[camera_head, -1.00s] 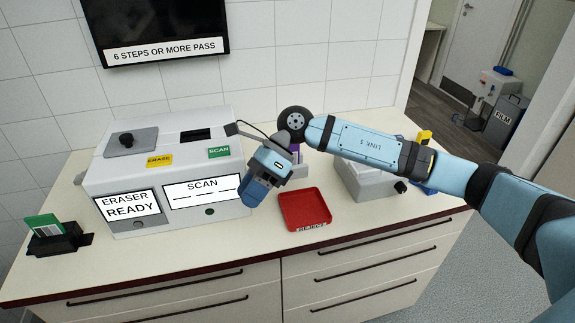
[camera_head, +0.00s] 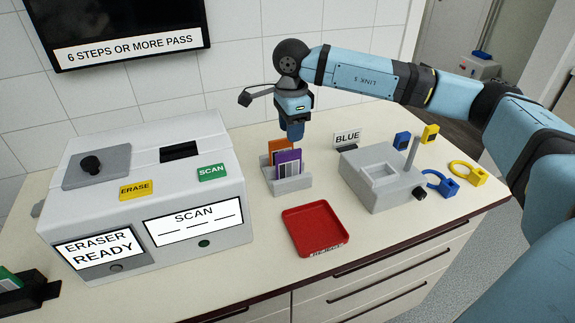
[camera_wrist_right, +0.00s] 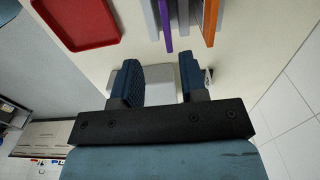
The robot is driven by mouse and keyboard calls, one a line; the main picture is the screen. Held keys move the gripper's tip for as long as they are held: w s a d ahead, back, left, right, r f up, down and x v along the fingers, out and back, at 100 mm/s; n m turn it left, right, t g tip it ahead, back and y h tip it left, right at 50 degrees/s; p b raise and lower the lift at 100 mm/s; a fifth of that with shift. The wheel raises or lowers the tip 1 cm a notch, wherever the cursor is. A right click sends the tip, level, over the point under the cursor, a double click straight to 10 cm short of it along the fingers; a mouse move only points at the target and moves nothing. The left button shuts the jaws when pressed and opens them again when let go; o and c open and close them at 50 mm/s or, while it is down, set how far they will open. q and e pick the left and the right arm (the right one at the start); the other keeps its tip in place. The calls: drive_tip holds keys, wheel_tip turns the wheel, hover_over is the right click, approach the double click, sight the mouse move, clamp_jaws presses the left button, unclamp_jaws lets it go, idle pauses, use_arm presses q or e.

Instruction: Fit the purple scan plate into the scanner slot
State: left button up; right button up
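The purple scan plate (camera_head: 288,162) stands upright in a grey rack (camera_head: 293,186) beside an orange plate (camera_head: 276,147). Its edge also shows at the top of the right wrist view (camera_wrist_right: 166,25). The white scanner (camera_head: 222,210) stands to the left, with a dark slot (camera_head: 180,152) on top near the green SCAN label. My right gripper (camera_head: 292,134) points down just above and behind the plates. In the right wrist view, its blue fingers (camera_wrist_right: 160,82) are apart, with no plate between them. My left gripper is not in view.
A red tray (camera_head: 315,229) lies in front of the rack. A grey device with an upright post (camera_head: 382,176) stands to the right, near blue and yellow tags (camera_head: 455,173). A black holder (camera_head: 28,293) with a green plate is at the far left.

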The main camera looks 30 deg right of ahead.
sight(289, 152)
drive_tip(key=f, duration=0.5)
drive_tip(key=w+f, duration=0.1)
drive_tip(key=f, duration=0.2)
drive_tip(key=shift+p, duration=0.3)
clamp_jaws()
